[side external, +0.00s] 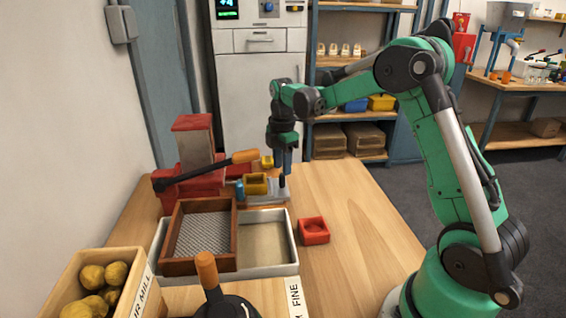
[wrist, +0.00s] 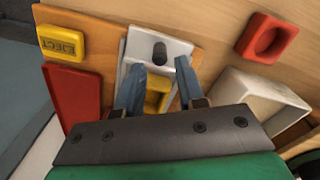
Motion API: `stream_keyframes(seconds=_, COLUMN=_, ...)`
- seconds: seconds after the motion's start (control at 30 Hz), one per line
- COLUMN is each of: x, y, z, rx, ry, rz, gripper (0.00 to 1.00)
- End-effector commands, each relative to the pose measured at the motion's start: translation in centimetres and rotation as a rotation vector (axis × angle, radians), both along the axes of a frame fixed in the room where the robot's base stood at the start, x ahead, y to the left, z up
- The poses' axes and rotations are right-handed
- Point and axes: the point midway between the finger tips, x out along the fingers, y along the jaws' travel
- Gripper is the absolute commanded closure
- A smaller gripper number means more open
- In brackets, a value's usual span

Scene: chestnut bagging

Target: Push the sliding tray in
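The sliding tray (side external: 271,196) is a light grey plate with a dark upright knob near its outer end, at the foot of the red press. It also shows in the wrist view (wrist: 180,47), with the knob (wrist: 160,50) at the top. A yellow block (side external: 255,184) sits behind the knob; it also shows between my fingers in the wrist view (wrist: 155,97). My gripper (side external: 286,168) points down over the tray by the knob. In the wrist view its blue fingers (wrist: 158,66) are apart with nothing gripped. Whether a finger touches the knob is unclear.
The red press (side external: 194,150) has a long black lever with an orange grip (side external: 245,156) close to my gripper. A yellow EJECT button (wrist: 62,43) lies left in the wrist view. A red recessed block (side external: 314,231) and a mesh-floored brown frame (side external: 180,266) stand nearer. The right tabletop is clear.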

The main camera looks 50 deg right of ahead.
Motion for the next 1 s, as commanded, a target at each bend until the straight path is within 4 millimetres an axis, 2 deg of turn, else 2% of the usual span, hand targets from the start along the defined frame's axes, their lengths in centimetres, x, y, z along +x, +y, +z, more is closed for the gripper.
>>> stream_keyframes(seconds=0.13, x=0.0, y=0.0, z=-2.2, rx=0.000, ry=-0.001, rz=-0.002, gripper=0.66)
stream_keyframes(seconds=0.3, x=0.0, y=0.0, z=-3.9, rx=-0.001, ry=-0.001, rz=-0.003, gripper=0.66)
stream_keyframes(seconds=0.57, x=0.0, y=0.1, z=-4.1, rx=-0.001, ry=-0.001, rz=-0.004, gripper=0.66)
stream_keyframes(seconds=0.6, x=0.0, y=0.1, z=-4.1, rx=-0.001, ry=-0.001, rz=-0.004, gripper=0.69)
stream_keyframes(seconds=0.7, x=0.0, y=0.1, z=-4.1, rx=-0.001, ry=-0.001, rz=-0.004, gripper=0.97)
stream_keyframes(seconds=0.73, x=0.0, y=0.1, z=-4.1, rx=-0.001, ry=-0.001, rz=-0.004, gripper=1.00)
stream_keyframes(seconds=1.0, x=0.0, y=0.1, z=-4.1, rx=-0.001, ry=-0.001, rz=-0.004, gripper=1.00)
